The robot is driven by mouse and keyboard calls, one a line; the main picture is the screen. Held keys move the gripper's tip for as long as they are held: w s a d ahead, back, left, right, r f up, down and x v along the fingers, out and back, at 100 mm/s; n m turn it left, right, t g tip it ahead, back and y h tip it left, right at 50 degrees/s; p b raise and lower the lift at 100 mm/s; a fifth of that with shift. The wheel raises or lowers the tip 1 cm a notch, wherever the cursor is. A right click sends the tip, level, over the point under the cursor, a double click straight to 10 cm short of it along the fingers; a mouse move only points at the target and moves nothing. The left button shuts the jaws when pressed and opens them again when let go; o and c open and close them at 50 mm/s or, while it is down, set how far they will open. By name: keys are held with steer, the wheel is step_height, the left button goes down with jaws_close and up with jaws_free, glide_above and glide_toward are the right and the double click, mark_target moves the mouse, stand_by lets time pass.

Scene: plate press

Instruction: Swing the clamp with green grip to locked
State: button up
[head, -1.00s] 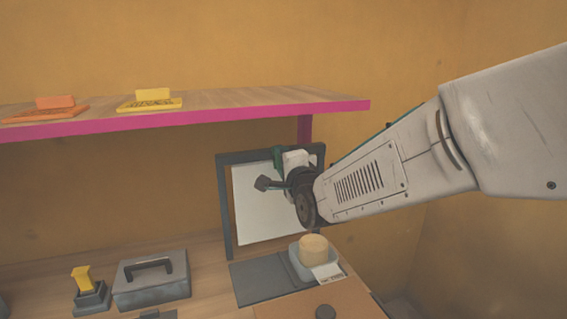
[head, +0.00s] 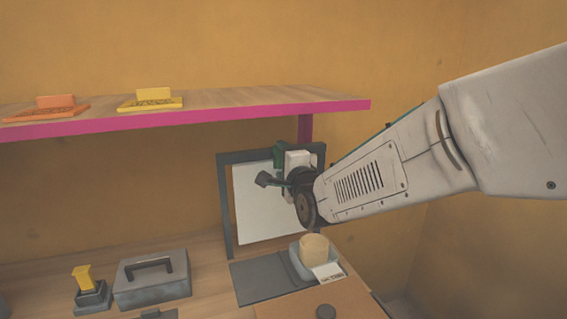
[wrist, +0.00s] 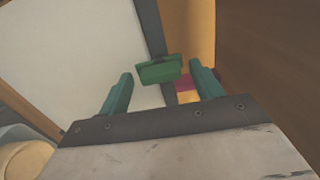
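The green grip (wrist: 160,69) of the clamp shows in the wrist view, just beyond and between my fingertips. My gripper (wrist: 161,84) is open, with one teal finger on each side of the grip and visible space around it. The grip stands at the edge of a dark frame (wrist: 153,30) around a pale plate (wrist: 80,45). In the head view the dark frame (head: 226,210) stands upright under the shelf, with the pale plate (head: 262,205) in it. My arm hides the clamp's pivot and most of the frame's right side.
A pink-edged shelf (head: 220,117) runs above, holding an orange piece (head: 55,104) and a yellow piece (head: 153,97). Below are a grey handled box (head: 150,283), a yellow-handled stamp (head: 83,278), a grey slab (head: 262,279) and a tray with a round tan block (head: 314,248).

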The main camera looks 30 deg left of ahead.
steer(key=v, duration=0.7)
steer(key=shift+s+d, duration=0.25)
steer(key=shift+d, duration=0.1)
